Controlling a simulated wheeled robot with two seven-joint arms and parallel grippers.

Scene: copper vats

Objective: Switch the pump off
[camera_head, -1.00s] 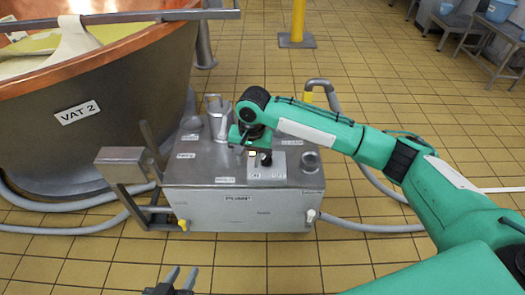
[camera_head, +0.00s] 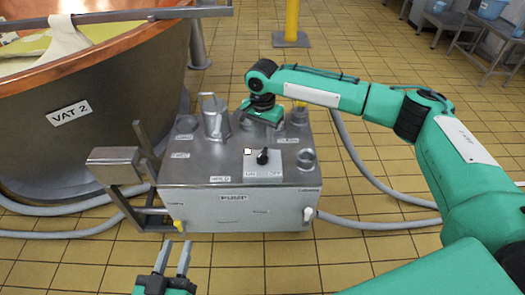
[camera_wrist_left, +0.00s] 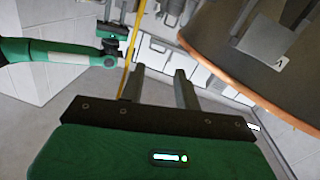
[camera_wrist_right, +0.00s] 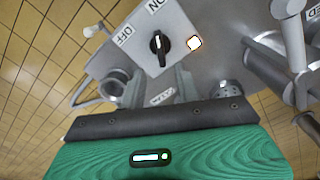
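The pump (camera_head: 210,206) is a grey metal box beside VAT 2. On its top is a pale switch plate (camera_head: 288,158) with ON at left and OFF at right. Its black knob (camera_head: 263,157) also shows in the right wrist view (camera_wrist_right: 159,48), its pale mark pointing up toward ON. My left gripper (camera_head: 173,250) is open and empty in front of the pump.
The copper vat (camera_head: 120,90) stands at left. A metal bracket box (camera_head: 112,165) juts from the pump's left side. Grey hoses (camera_head: 365,225) run along the floor on both sides. A yellow post (camera_head: 291,25) stands behind. The tiled floor in front is clear.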

